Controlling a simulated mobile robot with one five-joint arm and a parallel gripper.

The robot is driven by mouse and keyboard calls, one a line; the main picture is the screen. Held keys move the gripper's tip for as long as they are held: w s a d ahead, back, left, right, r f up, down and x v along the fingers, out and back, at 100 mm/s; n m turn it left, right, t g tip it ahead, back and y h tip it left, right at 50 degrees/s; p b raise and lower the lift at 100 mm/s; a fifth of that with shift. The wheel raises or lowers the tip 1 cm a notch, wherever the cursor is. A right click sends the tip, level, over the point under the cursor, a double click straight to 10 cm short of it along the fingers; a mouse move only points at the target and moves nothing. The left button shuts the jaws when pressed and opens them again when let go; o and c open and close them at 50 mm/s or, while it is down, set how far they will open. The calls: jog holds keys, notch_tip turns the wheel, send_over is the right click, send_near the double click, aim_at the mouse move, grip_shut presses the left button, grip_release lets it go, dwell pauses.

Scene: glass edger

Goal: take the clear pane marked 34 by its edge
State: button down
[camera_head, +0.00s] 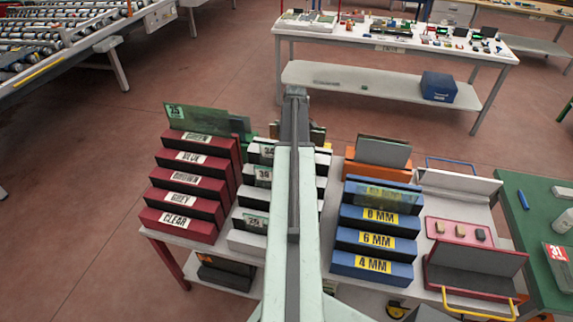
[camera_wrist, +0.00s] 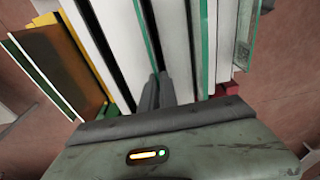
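In the wrist view the two grey fingers of my gripper (camera_wrist: 158,78) lie close together among upright panes and white dividers. A thin green-edged pane (camera_wrist: 146,35) runs down to the fingertips; I cannot tell whether they touch it or have closed on it. No number shows on that pane. In the head view my arm covers the middle of the white rack (camera_head: 246,241), and my fingertips cannot be made out. Small number tags, one of them (camera_head: 267,151) perhaps 34, stand in the white rack just left of my arm, too small to read surely.
A red rack (camera_head: 181,228) with colour labels stands left of the white rack. A blue rack (camera_head: 372,268) with thickness labels stands right. A pink tray (camera_head: 459,243) and a green table (camera_head: 535,230) lie further right. Another bench (camera_head: 395,50) stands behind.

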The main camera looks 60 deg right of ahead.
jog(key=shift+r, duration=0.15)
dwell(0.4)
notch_tip(320, 180, up, 18)
jog(key=p, duration=1.8)
